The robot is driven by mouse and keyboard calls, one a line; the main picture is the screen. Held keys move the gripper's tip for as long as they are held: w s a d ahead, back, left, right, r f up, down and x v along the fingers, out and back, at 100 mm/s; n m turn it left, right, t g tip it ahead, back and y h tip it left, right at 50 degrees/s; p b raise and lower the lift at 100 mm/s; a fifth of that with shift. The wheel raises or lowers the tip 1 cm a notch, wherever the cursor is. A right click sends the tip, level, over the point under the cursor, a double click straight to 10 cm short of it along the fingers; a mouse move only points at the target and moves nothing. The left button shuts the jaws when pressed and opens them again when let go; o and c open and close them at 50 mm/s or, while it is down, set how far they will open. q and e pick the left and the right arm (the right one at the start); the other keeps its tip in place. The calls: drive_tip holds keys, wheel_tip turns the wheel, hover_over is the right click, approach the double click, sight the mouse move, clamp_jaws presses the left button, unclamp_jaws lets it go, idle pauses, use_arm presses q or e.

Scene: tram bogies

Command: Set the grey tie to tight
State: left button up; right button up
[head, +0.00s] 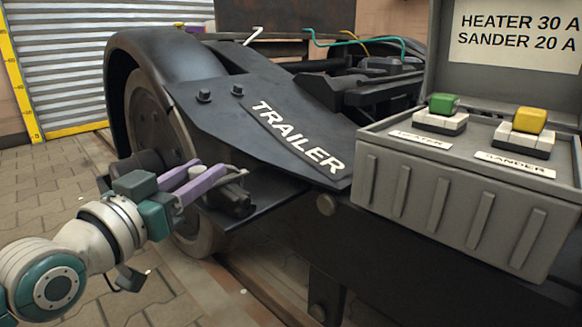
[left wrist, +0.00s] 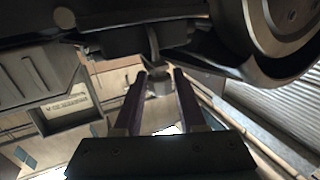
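A thin pale-grey curved strip, which looks like the grey tie (head: 236,171), shows just past my left fingertips, beside a dark fitting (head: 232,198) under the bogie's sloping plate. A grey curved strip also shows in the left wrist view (left wrist: 153,42), beyond the fingertips. My left gripper (head: 210,172) has two purple fingers, held apart and pointing at this spot. I cannot tell whether the fingers touch the tie. My right gripper is not in view.
The dark bogie plate marked TRAILER (head: 298,138) slopes above the gripper, with a wheel (head: 155,110) close behind it. Open paved floor (head: 50,185) lies left.

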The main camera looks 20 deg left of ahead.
use_arm(q)
clamp_jaws()
idle(1.0)
